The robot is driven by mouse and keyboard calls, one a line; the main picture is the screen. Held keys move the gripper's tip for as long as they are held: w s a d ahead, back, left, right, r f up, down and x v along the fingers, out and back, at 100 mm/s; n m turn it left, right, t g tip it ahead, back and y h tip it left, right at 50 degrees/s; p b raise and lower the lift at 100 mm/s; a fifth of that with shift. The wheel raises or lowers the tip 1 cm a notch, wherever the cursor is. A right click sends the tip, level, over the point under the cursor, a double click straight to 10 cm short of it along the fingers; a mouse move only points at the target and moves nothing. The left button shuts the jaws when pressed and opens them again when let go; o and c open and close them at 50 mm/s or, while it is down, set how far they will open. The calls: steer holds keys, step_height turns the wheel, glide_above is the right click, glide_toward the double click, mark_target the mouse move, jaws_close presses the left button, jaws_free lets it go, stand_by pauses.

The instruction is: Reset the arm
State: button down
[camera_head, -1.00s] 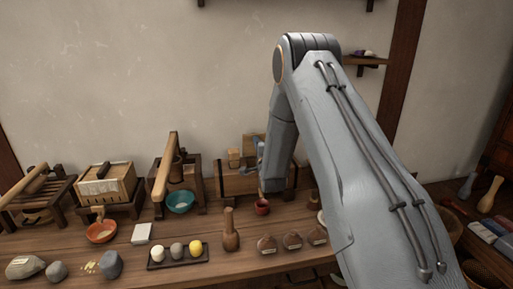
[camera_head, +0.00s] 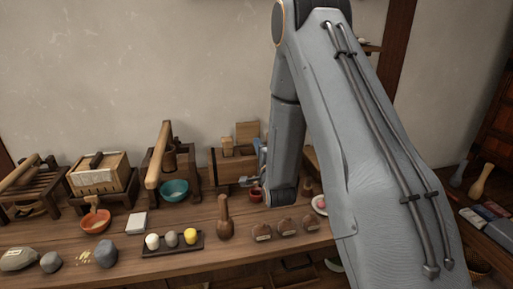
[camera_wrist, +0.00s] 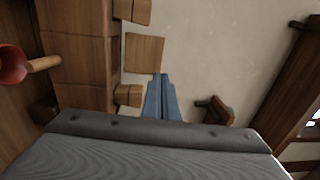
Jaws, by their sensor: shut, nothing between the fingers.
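My gripper (camera_wrist: 160,84) shows in the wrist view as two blue-grey fingers, closed together with nothing held. It points toward the pale wall, beside several wooden blocks of a wooden press-like box. In the head view my grey arm crosses the right half, and its forearm hangs down over the back of the table, near the wooden box (camera_head: 229,172). A small red cup (camera_head: 255,195) stands just left of the forearm's lower end. It also shows in the wrist view (camera_wrist: 11,66) at the left edge.
The wooden table (camera_head: 190,212) carries a teal bowl (camera_head: 174,191), an orange bowl (camera_head: 96,222), a wooden pestle (camera_head: 225,222), a dark tray (camera_head: 160,252) with three balls, several round discs and grey stones. A small wall shelf (camera_wrist: 214,109) is near the fingers. Wall space above the table is clear.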

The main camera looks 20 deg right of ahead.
steer(key=shift+s, duration=0.25)
steer(key=s+a+f+n+g, duration=0.1)
steer(key=s+a+n+g, duration=0.2)
steer(key=s+n+g, duration=0.6)
steer(key=s+a+f+n+g+y, duration=0.1)
steer(key=s+n+g, duration=0.8)
steer(key=s, duration=1.7)
steer(key=shift+a+f+n+y, duration=0.3)
steer(key=shift+a+f+n, duration=0.3)
steer(key=shift+a, duration=0.45)
